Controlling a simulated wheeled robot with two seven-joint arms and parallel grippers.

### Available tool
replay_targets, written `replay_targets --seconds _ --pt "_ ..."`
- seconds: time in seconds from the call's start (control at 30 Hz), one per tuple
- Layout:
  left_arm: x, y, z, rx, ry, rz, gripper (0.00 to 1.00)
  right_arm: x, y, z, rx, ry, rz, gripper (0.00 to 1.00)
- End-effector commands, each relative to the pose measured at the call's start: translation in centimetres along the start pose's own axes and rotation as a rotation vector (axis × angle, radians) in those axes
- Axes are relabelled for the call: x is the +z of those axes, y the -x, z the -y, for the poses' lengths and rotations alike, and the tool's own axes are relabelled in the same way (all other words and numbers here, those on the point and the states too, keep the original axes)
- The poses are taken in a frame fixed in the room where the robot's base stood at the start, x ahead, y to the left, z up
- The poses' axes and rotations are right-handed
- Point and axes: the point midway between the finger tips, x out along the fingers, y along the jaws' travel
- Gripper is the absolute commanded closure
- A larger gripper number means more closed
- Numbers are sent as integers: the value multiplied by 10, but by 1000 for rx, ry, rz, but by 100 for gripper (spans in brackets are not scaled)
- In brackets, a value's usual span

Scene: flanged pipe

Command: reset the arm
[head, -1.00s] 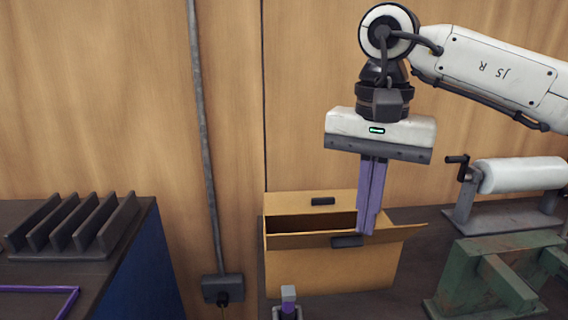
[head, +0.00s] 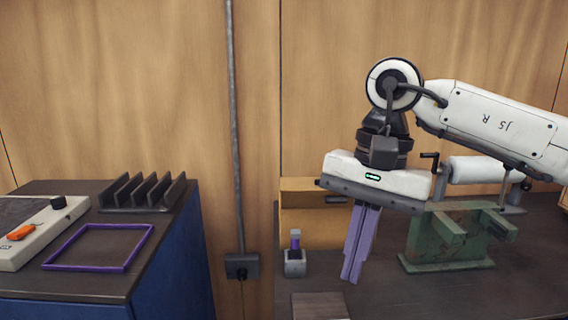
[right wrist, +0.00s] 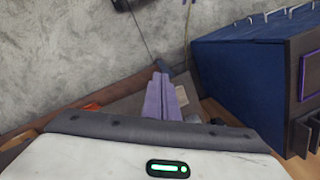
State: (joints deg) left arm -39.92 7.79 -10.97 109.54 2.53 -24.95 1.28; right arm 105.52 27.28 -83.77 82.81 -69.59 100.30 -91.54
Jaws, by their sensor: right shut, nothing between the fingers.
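My right gripper (head: 351,277) hangs from the white arm that comes in from the right in the head view. Its two purple fingers are together, with nothing between them, and point down in front of the cardboard box (head: 300,232). In the right wrist view the closed fingers (right wrist: 163,78) point away from the camera over a blurred background. My left gripper is not in view. No flanged pipe can be made out.
A green metal stand (head: 436,240) and a white roll on a holder (head: 476,170) stand at the right. A small grey holder (head: 295,262) is left of the fingers. At the left, a blue cabinet (head: 180,265) carries a slotted rack (head: 143,193) and a purple frame (head: 140,244).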

Motion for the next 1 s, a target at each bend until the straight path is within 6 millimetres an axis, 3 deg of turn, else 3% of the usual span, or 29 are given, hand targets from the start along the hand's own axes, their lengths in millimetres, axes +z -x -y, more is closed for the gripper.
replay_targets --seconds 0.27,0.43,0.6,0.67,0.77,0.83,1.0 --pt "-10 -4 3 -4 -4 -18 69 60 -54 45 -136 -71 293 100" --pt "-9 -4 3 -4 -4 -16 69 117 -78 81 -240 -196 597 100" --pt "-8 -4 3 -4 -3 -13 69 177 -72 121 -333 -461 1069 100" --pt "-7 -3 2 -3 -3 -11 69 186 -64 132 -347 -580 1243 100" --pt "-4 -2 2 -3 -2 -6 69 186 -49 147 -347 -796 1536 100" --pt "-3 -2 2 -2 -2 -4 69 174 -41 154 -327 -961 1740 100" --pt "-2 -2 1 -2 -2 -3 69 112 -49 154 -218 -1396 2227 100"
